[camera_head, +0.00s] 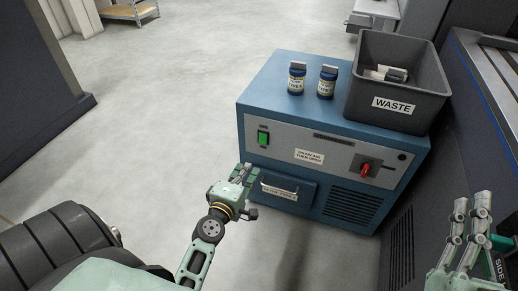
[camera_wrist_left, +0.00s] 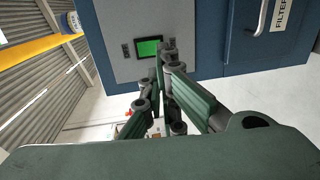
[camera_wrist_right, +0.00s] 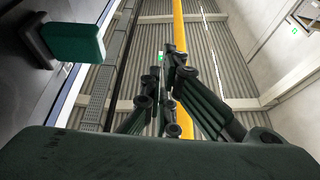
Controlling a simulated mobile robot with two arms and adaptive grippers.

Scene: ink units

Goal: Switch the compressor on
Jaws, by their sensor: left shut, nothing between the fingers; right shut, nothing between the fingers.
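The compressor is a blue cabinet (camera_head: 335,145) with a grey front panel. A green rocker switch (camera_head: 263,138) is at the panel's left end; it also shows in the left wrist view (camera_wrist_left: 149,47). A red rotary handle (camera_head: 366,169) is at the panel's right. My left gripper (camera_head: 244,170) is shut and empty, below the green switch in the head view. In the left wrist view its fingertips (camera_wrist_left: 167,50) overlap the switch's right edge; I cannot tell whether they touch. My right gripper (camera_head: 471,200) is shut and empty, off to the right, pointing up.
A dark machine (camera_head: 480,90) stands at the right. The floor at left is clear.

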